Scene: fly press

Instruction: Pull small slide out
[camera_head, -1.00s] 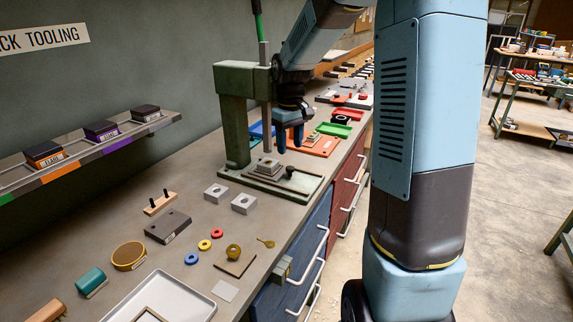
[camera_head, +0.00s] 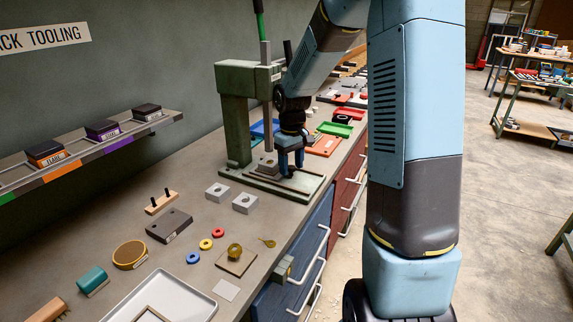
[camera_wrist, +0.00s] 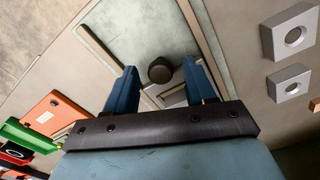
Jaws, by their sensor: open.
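The green fly press (camera_head: 236,125) stands on the bench with its base (camera_head: 305,186) toward the bench's front edge. The small slide is the low plate on that base, with a dark round knob; a block (camera_head: 268,164) sits at its back end. In the wrist view the dark knob (camera_wrist: 160,70) lies between my fingertips, with part of the pale slide plate (camera_wrist: 176,97) below it. My gripper (camera_head: 290,170) is open and points down over the knob; it also shows in the wrist view (camera_wrist: 162,80). In the head view my fingers hide the knob. I cannot tell whether they touch it.
Two grey blocks with holes (camera_head: 245,203) stand left of the base. Coloured rings (camera_head: 205,244) and a white tray (camera_head: 172,300) lie nearer. Red (camera_head: 324,145) and green (camera_head: 335,129) trays lie beyond the press. Drawer handles stick out along the bench front.

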